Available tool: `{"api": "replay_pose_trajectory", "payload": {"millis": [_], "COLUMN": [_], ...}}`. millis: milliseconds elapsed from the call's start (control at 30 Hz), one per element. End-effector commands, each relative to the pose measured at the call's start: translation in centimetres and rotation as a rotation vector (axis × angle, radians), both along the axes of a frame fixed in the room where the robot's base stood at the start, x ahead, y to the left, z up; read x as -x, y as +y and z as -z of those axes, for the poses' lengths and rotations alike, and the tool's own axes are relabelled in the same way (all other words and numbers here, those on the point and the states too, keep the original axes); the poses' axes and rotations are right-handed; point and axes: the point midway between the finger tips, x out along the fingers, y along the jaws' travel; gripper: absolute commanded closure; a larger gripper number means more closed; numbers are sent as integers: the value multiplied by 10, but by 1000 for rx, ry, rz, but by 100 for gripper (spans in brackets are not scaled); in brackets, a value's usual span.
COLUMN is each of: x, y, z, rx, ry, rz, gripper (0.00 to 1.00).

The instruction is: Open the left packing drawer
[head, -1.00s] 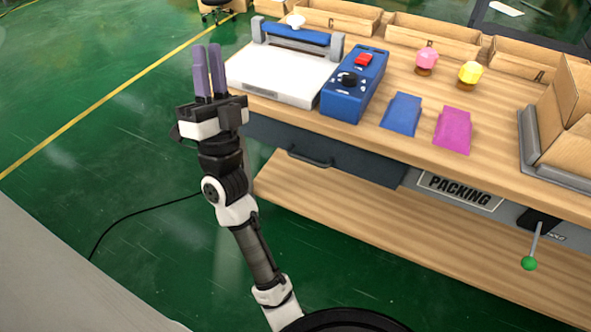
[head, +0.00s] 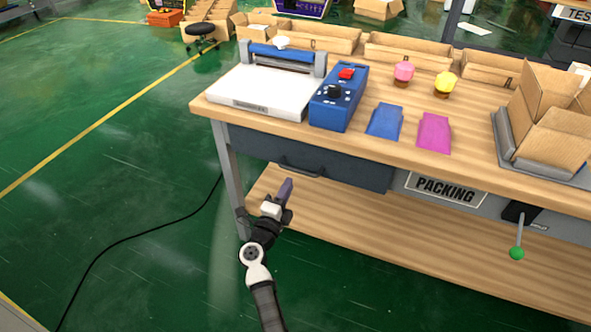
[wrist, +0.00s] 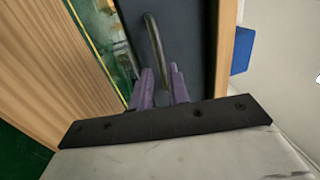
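The left packing drawer (head: 350,172) has a dark grey front under the left part of the wooden bench and looks closed. Its dark bar handle (head: 301,169) is near the middle of the front. My gripper (head: 287,184) is just in front of and below the handle in the head view. In the wrist view my gripper (wrist: 161,84) has its two purple fingers apart, with the handle (wrist: 156,38) running ahead of and toward the gap between them. Whether the fingers touch the handle cannot be told. The drawer front (wrist: 188,45) fills the middle of that view.
A lower wooden shelf (head: 400,232) lies below the drawer. A green-knobbed lever (head: 517,252) hangs at right.

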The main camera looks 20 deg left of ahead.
Motion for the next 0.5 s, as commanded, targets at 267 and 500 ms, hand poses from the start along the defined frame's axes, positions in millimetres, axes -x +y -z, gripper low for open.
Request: {"api": "replay_pose_trajectory", "payload": {"millis": [267, 500], "x": [-52, -68], "y": [-2, -2], "z": [-10, -13], "rx": [1, 1], "ry": [-2, -1], "rz": [1, 0], "gripper": [83, 83]}}
